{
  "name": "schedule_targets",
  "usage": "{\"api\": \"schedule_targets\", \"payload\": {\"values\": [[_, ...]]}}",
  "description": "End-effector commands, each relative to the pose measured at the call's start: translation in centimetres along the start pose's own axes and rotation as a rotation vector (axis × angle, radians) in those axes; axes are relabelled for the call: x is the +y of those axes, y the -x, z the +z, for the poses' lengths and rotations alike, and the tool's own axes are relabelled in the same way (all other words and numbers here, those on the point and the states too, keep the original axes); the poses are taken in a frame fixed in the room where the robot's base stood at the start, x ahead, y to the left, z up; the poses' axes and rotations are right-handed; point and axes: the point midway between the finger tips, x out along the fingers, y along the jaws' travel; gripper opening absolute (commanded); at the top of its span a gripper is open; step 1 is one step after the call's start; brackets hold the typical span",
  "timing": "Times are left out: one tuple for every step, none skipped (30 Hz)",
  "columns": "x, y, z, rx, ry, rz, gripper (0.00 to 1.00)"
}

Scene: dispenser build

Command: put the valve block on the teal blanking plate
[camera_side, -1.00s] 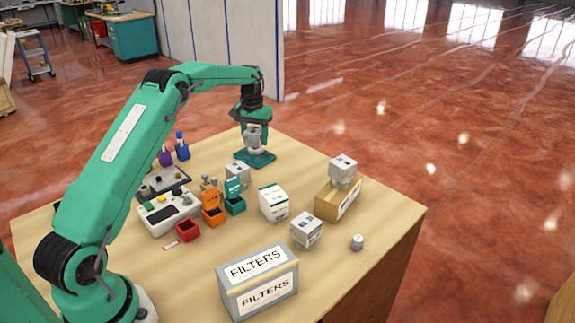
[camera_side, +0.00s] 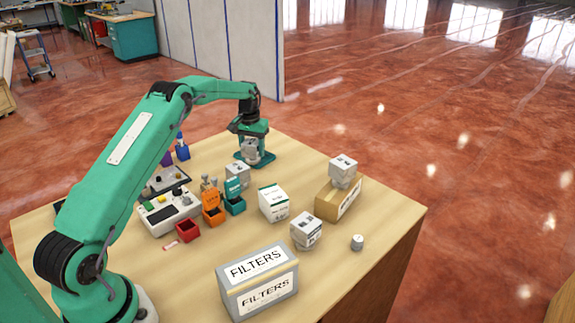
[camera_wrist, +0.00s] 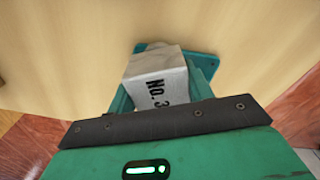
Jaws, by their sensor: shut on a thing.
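The valve block is a grey block marked "No. 3" in the wrist view (camera_wrist: 158,82); it also shows in the side view (camera_side: 250,151). My gripper (camera_wrist: 160,98) is shut on it, with a teal finger on each side; the gripper is at the far end of the table in the side view (camera_side: 251,143). The teal blanking plate (camera_side: 268,158) lies flat on the table under the block. In the wrist view the plate (camera_wrist: 205,66) shows behind and right of the block. I cannot tell whether the block touches the plate.
The plate's right side is clear.

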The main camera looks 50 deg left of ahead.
Motion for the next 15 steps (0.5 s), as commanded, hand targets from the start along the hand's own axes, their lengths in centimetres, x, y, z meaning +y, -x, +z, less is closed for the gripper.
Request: {"api": "schedule_targets", "payload": {"values": [[0.01, 0.13, -0.09, 0.004, 0.000, 0.000, 0.10], [0.01, 0.14, -0.09, 0.004, 0.000, 0.000, 0.10], [0.01, 0.15, -0.09, 0.004, 0.000, 0.000, 0.10], [0.01, 0.15, -0.09, 0.004, 0.000, 0.000, 0.10], [0.01, 0.15, -0.09, 0.004, 0.000, 0.000, 0.10], [0.01, 0.16, -0.09, 0.004, 0.000, 0.000, 0.10], [0.01, 0.15, -0.09, 0.004, 0.000, 0.000, 0.10], [0.01, 0.12, -0.09, 0.004, 0.000, 0.000, 0.10], [0.01, 0.06, -0.08, 0.004, 0.000, 0.000, 0.10], [0.01, -0.01, -0.07, 0.003, 0.000, 0.000, 0.10], [0.01, -0.07, -0.07, 0.003, 0.000, 0.000, 0.10], [0.01, -0.15, -0.07, 0.003, 0.000, 0.000, 0.10], [0.00, -0.34, 0.02, 0.000, 0.000, 0.000, 0.53], [0.00, -0.32, 0.01, 0.000, 0.000, 0.000, 0.59], [0.00, -0.31, 0.01, 0.000, 0.000, 0.000, 0.67]]}}
